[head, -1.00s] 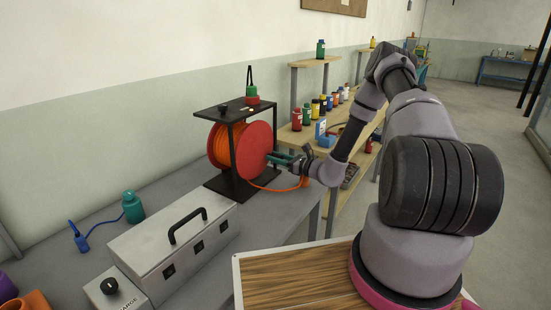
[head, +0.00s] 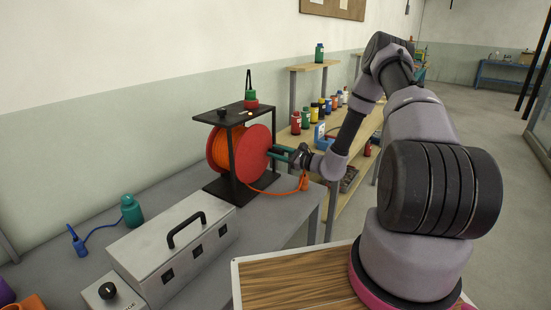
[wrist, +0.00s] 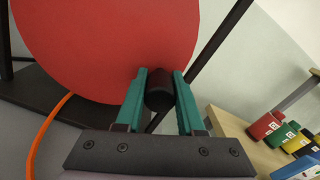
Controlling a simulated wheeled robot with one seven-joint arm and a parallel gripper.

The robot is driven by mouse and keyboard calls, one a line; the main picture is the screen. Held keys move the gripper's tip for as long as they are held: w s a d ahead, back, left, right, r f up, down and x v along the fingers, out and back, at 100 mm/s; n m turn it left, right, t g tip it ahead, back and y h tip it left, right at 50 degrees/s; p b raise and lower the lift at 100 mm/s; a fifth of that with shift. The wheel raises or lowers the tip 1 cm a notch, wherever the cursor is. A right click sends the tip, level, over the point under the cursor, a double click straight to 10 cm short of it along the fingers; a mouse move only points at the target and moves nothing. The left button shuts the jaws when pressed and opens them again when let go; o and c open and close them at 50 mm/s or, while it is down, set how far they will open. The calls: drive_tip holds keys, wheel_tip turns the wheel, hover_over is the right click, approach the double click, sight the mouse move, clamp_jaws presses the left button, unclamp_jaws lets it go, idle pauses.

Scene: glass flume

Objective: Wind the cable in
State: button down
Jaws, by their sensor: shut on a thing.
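A cable reel with a red disc (head: 256,148) and orange cable (head: 218,150) wound behind it stands in a black frame (head: 231,160) on the grey bench. The loose orange cable (head: 270,192) runs from the reel's underside along the bench to an orange end piece (head: 304,182) near the bench edge. My gripper (head: 276,153) has green fingers at the right side of the disc. In the wrist view my gripper (wrist: 160,85) is shut on a black crank knob (wrist: 159,92) in front of the red disc (wrist: 105,45). The knob's far end is hidden.
A metal case (head: 175,245) with a black handle stands front left of the reel. A wooden shelf (head: 290,140) with several coloured bottles stands behind my gripper.

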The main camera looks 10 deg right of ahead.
sight(266, 135)
wheel_tip(266, 135, up, 4)
drive_tip(key=n, duration=0.4)
drive_tip(key=shift+f+n, duration=0.25)
drive_tip(key=shift+n, duration=0.15)
drive_tip(key=n, duration=0.1)
drive_tip(key=r+n, duration=0.2)
drive_tip(key=shift+s+a, duration=0.35)
drive_tip(key=shift+s+a+r+n, duration=0.15)
drive_tip(key=shift+r+n, duration=0.15)
drive_tip(key=shift+n, duration=0.2)
drive_tip(key=shift+s+a+r+n, duration=0.15)
drive_tip(key=shift+r+n, duration=0.15)
drive_tip(key=shift+n, duration=0.2)
drive_tip(key=c, duration=0.5)
unclamp_jaws()
drive_tip(key=v, duration=1)
drive_tip(key=shift+s+d+r, duration=0.1)
drive_tip(key=shift+s+d, duration=0.15)
